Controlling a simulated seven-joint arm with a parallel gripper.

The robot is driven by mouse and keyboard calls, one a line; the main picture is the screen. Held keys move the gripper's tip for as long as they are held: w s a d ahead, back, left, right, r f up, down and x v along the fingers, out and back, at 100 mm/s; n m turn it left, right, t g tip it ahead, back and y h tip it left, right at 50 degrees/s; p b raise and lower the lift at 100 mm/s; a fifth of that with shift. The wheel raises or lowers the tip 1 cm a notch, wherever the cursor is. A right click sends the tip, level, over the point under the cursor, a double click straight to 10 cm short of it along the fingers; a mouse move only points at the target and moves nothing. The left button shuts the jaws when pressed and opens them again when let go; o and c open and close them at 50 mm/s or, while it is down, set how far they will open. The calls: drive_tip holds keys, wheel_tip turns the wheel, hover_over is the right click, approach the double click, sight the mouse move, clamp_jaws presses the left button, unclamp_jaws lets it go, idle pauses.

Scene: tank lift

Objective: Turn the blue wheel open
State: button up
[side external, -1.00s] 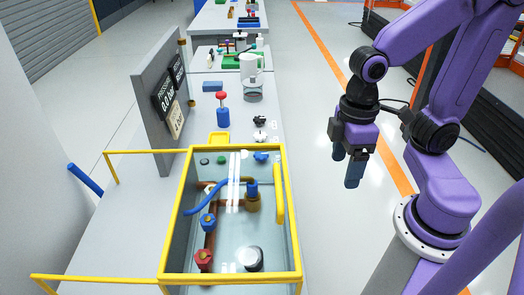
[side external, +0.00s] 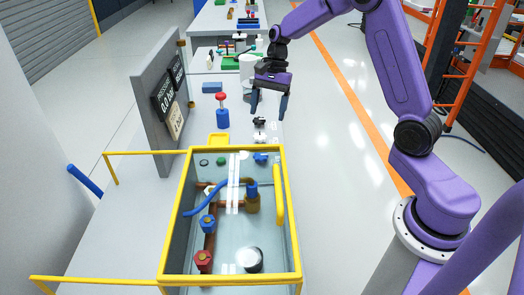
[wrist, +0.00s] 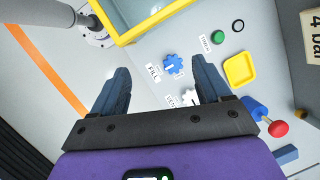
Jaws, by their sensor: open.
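The blue wheel (wrist: 173,64) is a small lobed knob on the grey bench beside a "FILL" label. In the side view it (side external: 260,158) shows just behind the tank's yellow top rim. My gripper (side external: 269,108) is open and empty, above the bench and farther back than the wheel. In the wrist view the wheel appears between the fingertips of my gripper (wrist: 163,70), clearly below them and untouched. A white wheel (wrist: 189,97) lies beside it, its label partly hidden by my gripper.
The yellow-rimmed glass tank (side external: 222,279) stands in front, with a blue valve (side external: 207,222) and a red valve (side external: 203,260) inside. A red-topped blue post (side external: 222,112), a yellow tray (wrist: 239,71) and a green button (wrist: 218,38) are nearby.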

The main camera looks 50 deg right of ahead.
drive_tip(key=w+d+f+m+y, duration=0.1)
drive_tip(key=w+d+f+m, duration=0.3)
drive_tip(key=d, duration=0.4)
drive_tip(key=shift+m+t, duration=0.4)
drive_tip(key=shift+m, duration=0.2)
drive_tip(key=x, duration=1.6)
drive_tip(key=shift+s+a, duration=0.1)
drive_tip(key=shift+a, duration=0.15)
drive_tip(key=c, duration=1)
drive_tip(key=shift+c, duration=0.2)
